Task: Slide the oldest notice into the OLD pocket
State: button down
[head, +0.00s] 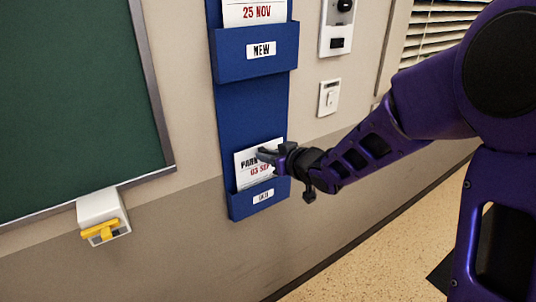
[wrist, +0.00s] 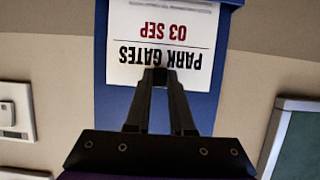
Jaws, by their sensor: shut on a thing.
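A white notice (head: 250,171) with red "03 SEP" lettering stands slightly tilted in the lower blue pocket (head: 240,207), whose label appears to read OLD. Its lower part is behind the pocket front. The notice also shows upside down in the wrist view (wrist: 150,45), reading "PARK GATES 03 SEP". My gripper (head: 268,155) is at the notice's upper right part, with its fingers shut on it. In the wrist view the fingertips (wrist: 161,76) meet at the notice's edge. Another notice (head: 253,12) dated "25 NOV" stands in the upper pocket (head: 232,57) labelled NEW.
A light switch (head: 329,98) and a wall unit (head: 337,28) are to the right of the blue holder. A green board (head: 70,100) hangs at left, with a white box with a yellow part (head: 101,232) below it. The wall below the holder is clear.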

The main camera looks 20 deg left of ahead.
jog(key=c, duration=0.7)
grip_release()
